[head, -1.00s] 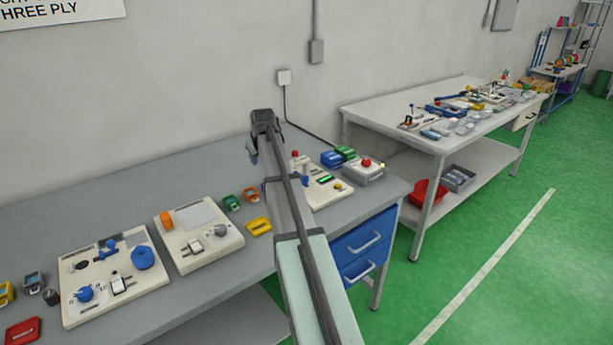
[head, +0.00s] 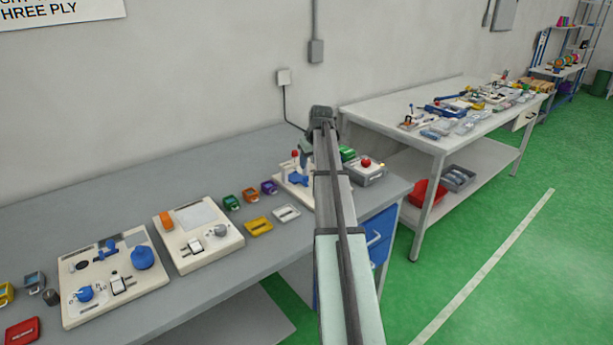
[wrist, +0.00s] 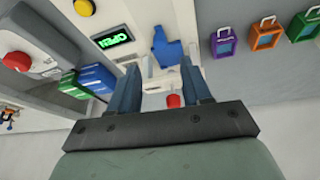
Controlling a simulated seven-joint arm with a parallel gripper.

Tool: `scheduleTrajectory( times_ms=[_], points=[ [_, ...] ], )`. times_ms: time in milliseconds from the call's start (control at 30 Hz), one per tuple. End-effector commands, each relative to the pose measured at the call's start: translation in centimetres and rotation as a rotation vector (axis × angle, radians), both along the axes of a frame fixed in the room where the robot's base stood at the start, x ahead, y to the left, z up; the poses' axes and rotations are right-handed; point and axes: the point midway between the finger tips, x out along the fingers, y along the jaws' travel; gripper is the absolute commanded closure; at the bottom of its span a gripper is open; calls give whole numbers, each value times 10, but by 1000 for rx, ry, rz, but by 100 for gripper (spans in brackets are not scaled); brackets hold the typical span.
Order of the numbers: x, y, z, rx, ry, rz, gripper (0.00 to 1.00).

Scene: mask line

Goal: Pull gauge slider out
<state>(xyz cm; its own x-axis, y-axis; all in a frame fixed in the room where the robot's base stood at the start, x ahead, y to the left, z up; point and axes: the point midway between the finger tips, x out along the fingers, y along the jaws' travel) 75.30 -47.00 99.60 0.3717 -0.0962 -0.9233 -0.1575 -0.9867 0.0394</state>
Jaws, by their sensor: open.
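A cream panel (head: 282,178) near the right end of the bench carries a blue part (head: 297,180) and a red-topped post (head: 295,154); my arm hides its right side. In the wrist view the same panel (wrist: 139,14) shows a green-lit display (wrist: 111,40), a yellow button (wrist: 85,7), the blue part (wrist: 166,48) and the red top (wrist: 173,100). I cannot tell which part is the gauge slider. My gripper (wrist: 160,72) is open above the panel, with the red top seen between its fingers. No contact shows. It is partly hidden in the head view (head: 306,152).
A grey box with a red button (head: 366,162) and blue and green bins (wrist: 90,80) stand beside the panel. Small purple (head: 269,187), orange (head: 250,195) and green (head: 231,202) items lie left. Two more cream panels (head: 180,255) sit further left.

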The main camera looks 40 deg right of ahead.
Motion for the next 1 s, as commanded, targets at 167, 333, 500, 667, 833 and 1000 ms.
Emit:
scheduleTrajectory(
  times_ms=[167, 333, 500, 667, 833, 1000],
  points=[
    [13, -3, -31, 0, 2, 0, 52],
    [23, -6, -55, 0, 1, 0, 52],
    [29, -8, -72, -1, 0, 0, 52],
    [32, -8, -79, -1, 0, 0, 52],
    [33, -9, -81, -1, 0, 0, 52],
    [33, -9, -81, -1, 0, 0, 52]
  ],
)
